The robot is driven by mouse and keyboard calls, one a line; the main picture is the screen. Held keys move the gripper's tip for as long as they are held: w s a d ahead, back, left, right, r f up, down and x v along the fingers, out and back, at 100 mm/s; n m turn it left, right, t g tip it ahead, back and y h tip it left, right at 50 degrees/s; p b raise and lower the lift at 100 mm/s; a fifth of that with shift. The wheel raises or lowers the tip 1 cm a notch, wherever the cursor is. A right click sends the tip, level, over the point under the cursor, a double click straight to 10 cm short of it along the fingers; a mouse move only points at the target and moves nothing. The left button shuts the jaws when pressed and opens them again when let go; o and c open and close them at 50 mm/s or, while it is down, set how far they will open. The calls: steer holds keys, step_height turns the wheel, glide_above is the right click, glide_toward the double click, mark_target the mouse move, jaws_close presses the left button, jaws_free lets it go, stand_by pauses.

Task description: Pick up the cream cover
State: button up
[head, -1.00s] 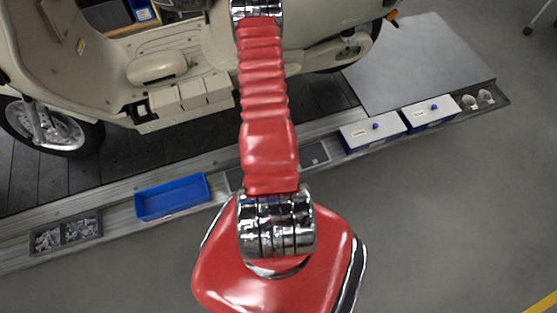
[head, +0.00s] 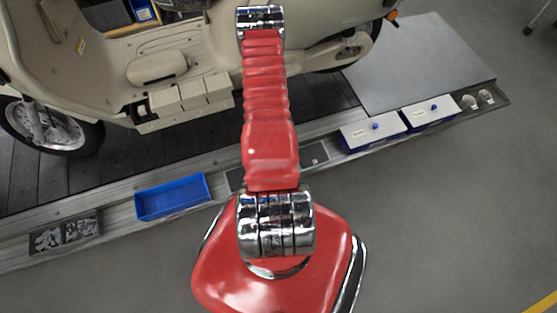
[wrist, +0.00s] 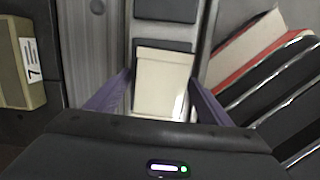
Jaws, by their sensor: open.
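In the wrist view a cream cover (wrist: 163,68), a pale block with a lighter top strip, lies between the two purple fingers of my gripper (wrist: 160,79). The fingers are open, one on each side of it. I cannot tell whether either touches it. Dark pads lie beyond the cover on the grey rail. In the head view my red arm crosses the middle of the rail; the gripper and this cover cannot be made out there.
The cream scooter (head: 105,60) stands behind the rail, with several cream blocks (head: 193,95) at its side. A blue tray (head: 172,197), a parts bin (head: 66,233) and two white-lidded boxes (head: 372,130) sit along the rail. A box labelled 7 (wrist: 22,62) is at left in the wrist view.

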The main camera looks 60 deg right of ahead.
steer(key=shift+c, duration=0.2)
steer(key=c, duration=1.1)
steer(key=shift+r, duration=5)
steer(key=shift+s, duration=0.1)
